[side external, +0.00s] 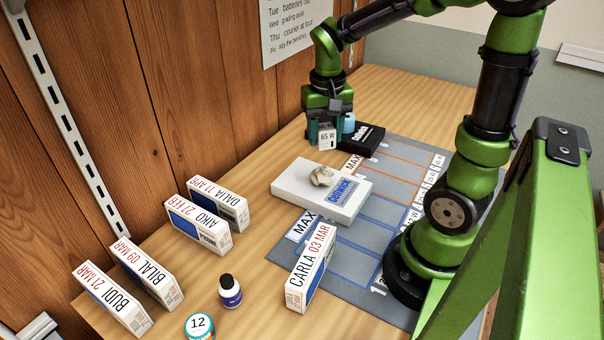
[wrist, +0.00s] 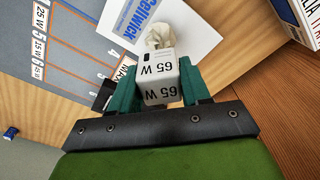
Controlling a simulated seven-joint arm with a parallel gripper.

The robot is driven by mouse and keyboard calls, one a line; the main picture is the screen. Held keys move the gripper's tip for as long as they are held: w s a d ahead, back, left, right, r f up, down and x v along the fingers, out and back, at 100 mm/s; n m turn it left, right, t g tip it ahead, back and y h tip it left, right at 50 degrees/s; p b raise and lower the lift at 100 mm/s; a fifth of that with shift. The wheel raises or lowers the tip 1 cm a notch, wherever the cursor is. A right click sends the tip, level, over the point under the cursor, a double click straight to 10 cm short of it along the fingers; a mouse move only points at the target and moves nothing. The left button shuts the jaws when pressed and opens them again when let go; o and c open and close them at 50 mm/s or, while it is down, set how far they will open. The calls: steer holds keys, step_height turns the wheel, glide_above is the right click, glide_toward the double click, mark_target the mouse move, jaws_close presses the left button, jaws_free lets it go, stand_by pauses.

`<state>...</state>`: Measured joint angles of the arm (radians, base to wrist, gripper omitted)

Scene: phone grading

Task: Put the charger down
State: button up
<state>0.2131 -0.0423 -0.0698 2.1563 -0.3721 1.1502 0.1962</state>
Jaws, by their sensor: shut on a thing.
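The charger (side external: 327,140) is a small white block marked "65 W". My gripper (side external: 325,127), with teal fingers, is shut on it near the wooden wall, just left of a black box. In the wrist view the charger (wrist: 159,88) sits between the two teal fingers of my gripper (wrist: 158,80), with its "65 W" faces toward the camera. I cannot tell whether its underside touches the table.
A black box (side external: 366,139) and a white Cellwick box (side external: 302,190) with a crumpled cloth (side external: 321,176) stand close by. A grey slotted mat (side external: 345,262) lies right. Named boxes, a dark bottle (side external: 230,291) and a "12" tin (side external: 199,326) stand in front. Bare wood (side external: 255,165) lies left.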

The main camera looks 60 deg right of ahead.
steer(key=s+d+m, duration=0.4)
steer(key=s+d, duration=0.1)
steer(key=d, duration=0.3)
steer(key=m, duration=0.5)
glide_above(394, 181)
steer(key=shift+h, duration=0.4)
steer(key=f, duration=1.1)
steer(key=shift+a, duration=0.25)
steer(key=shift+f, duration=1.9)
steer(key=shift+f, duration=0.2)
steer(key=o, duration=1.1)
steer(key=shift+r, duration=0.15)
